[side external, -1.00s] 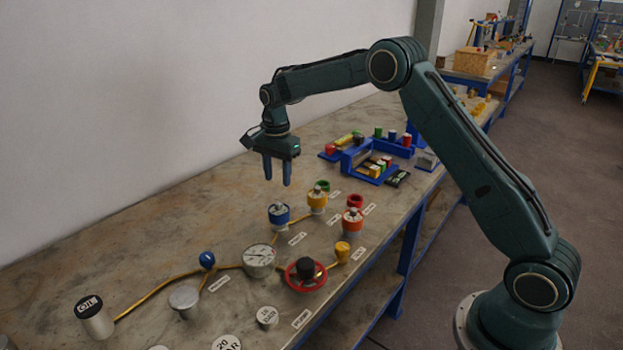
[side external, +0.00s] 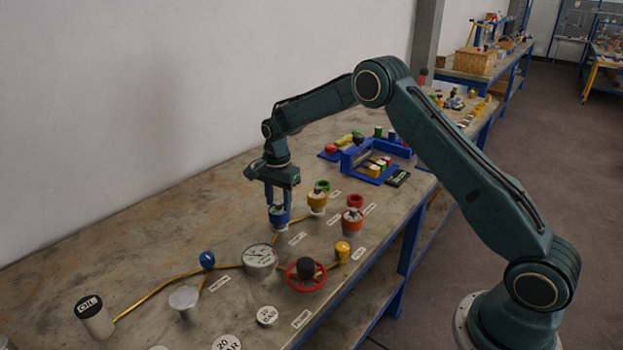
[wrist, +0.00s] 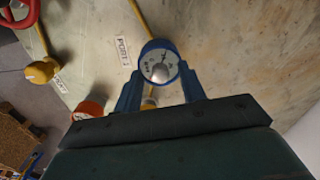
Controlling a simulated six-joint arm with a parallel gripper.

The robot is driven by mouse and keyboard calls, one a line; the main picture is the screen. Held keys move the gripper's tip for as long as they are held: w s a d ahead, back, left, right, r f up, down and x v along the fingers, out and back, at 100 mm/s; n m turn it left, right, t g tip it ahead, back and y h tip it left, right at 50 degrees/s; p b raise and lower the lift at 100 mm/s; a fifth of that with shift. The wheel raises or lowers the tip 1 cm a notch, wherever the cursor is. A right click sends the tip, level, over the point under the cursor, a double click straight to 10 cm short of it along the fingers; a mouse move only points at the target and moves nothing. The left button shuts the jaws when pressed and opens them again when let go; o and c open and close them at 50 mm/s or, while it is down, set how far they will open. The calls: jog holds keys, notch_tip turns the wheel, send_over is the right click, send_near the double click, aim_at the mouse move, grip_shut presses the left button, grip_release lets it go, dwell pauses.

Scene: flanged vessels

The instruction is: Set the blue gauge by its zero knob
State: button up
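The blue gauge (side external: 279,218) stands upright on the bench, with a white dial and blue rim. In the wrist view the blue gauge (wrist: 149,66) shows its dial face and a pale zero knob (wrist: 160,73) in the middle. My gripper (side external: 279,207) points straight down at the gauge. Its two blue fingers stand on either side of the gauge's top, spread as wide as before. The wrist view also shows my gripper (wrist: 160,77) with a finger on each side of the rim; I cannot tell whether they touch it.
A white dial (side external: 259,257) and a red handwheel (side external: 305,275) lie nearer the camera. Yellow pipes run between the fittings.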

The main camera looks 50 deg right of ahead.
grip_shut()
jog(key=shift+n, duration=0.3)
jog(key=n, duration=1.1)
dwell(0.5)
jog(key=shift+o, duration=0.2)
grip_release()
